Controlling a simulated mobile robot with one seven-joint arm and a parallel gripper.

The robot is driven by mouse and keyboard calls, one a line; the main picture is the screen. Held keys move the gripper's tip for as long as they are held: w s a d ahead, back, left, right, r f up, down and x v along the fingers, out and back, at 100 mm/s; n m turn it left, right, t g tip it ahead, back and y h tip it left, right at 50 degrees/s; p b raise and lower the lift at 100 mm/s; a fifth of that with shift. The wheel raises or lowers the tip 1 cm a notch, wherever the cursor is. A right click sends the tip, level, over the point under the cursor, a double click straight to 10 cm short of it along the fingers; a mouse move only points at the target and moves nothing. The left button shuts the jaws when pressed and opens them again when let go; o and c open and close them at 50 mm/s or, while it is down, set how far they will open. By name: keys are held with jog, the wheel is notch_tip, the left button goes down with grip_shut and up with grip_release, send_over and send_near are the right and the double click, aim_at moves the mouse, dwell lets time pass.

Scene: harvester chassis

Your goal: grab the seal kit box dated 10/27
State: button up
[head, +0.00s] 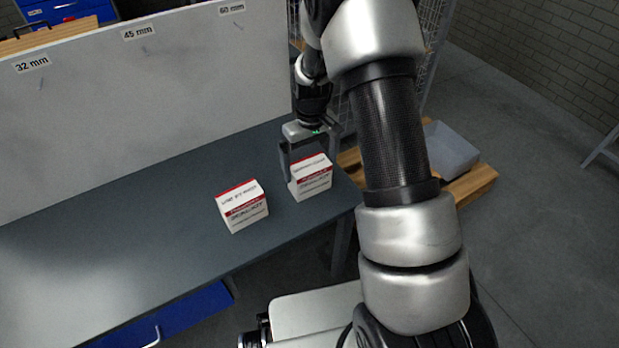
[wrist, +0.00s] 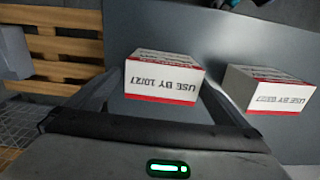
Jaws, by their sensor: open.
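The seal kit box dated 10/27 (wrist: 162,76) is white with red bands, and its "USE BY 10/27" label reads clearly in the wrist view. In the head view it is the right-hand box (head: 311,178), upright near the right end of the grey bench. My gripper (head: 308,165) is open above and around this box; it also shows in the wrist view (wrist: 157,92). One finger shows on each side of the box. I cannot tell whether either finger touches it.
A similar box (head: 243,207) stands to the left; in the wrist view (wrist: 264,92) its date is hard to read. A white panel (head: 150,95) runs behind the bench (head: 110,235). A grey bin (head: 450,150) sits on a wooden pallet (head: 470,187) beyond the bench's right end.

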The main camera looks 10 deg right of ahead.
notch_tip(320, 180, down, 5)
jog(key=shift+s+a+b, duration=0.1)
jog(key=shift+a+b, duration=0.05)
jog(key=shift+b, duration=0.6)
jog(key=shift+c, duration=0.3)
jog(key=shift+r, duration=0.1)
jog(key=c, duration=1)
